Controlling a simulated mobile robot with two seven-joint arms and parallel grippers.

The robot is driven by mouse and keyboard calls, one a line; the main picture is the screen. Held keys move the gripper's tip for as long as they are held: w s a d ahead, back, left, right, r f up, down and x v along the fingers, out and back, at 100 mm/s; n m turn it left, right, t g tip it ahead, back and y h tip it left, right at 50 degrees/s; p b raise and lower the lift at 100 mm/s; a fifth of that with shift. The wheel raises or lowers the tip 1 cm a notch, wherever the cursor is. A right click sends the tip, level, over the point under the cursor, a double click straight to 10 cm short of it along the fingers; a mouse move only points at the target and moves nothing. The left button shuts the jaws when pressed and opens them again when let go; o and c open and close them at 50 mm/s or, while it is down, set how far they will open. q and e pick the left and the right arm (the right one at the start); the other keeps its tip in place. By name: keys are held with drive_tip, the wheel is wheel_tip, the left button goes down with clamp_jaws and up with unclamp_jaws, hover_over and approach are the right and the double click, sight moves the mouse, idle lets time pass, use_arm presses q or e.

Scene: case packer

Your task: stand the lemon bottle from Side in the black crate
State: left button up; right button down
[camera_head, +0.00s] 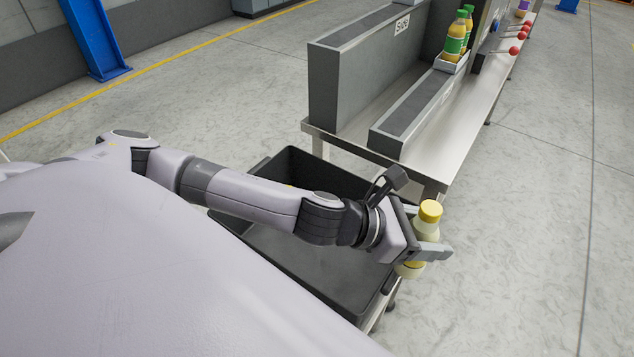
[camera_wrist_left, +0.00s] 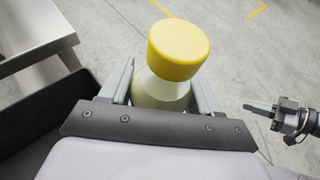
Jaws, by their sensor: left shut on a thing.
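The lemon bottle (camera_head: 427,222) has a yellow cap and a pale yellow body. My left gripper (camera_head: 432,250) is shut on it and holds it upright at the right side of the black crate, over or just beyond the rim. In the left wrist view, the bottle (camera_wrist_left: 178,60) stands between the two fingers of my left gripper (camera_wrist_left: 165,85). The black crate (camera_head: 270,238) is open-topped, and my left arm crosses over it and hides part of its inside. The visible floor of the crate is bare. Its dark wall also shows in the left wrist view (camera_wrist_left: 50,105).
A metal bench (camera_head: 470,125) stands behind the crate, with a grey chute labelled Side (camera_head: 340,85) and a lower chute (camera_head: 410,115). Red-knobbed levers (camera_head: 514,50) lie beyond.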

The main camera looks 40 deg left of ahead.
use_arm(q)
drive_tip(key=shift+w+a+f+m+h, duration=0.1)
drive_tip(key=shift+w+a+m+h, duration=0.2)
drive_tip(key=shift+w+a, duration=0.1)
drive_tip(key=w+a+r+m+g+b, duration=0.1)
drive_tip(key=w+a, duration=0.2)
drive_tip(key=a, duration=0.4)
drive_tip(key=w+a+r+b, duration=0.1)
drive_tip(key=w+a, duration=0.1)
drive_tip(key=a, duration=0.4)
wheel_tip(320, 180, down, 20)
drive_tip(key=b, duration=0.6)
drive_tip(key=shift+a+h, duration=0.25)
drive_tip(key=shift+h, duration=0.15)
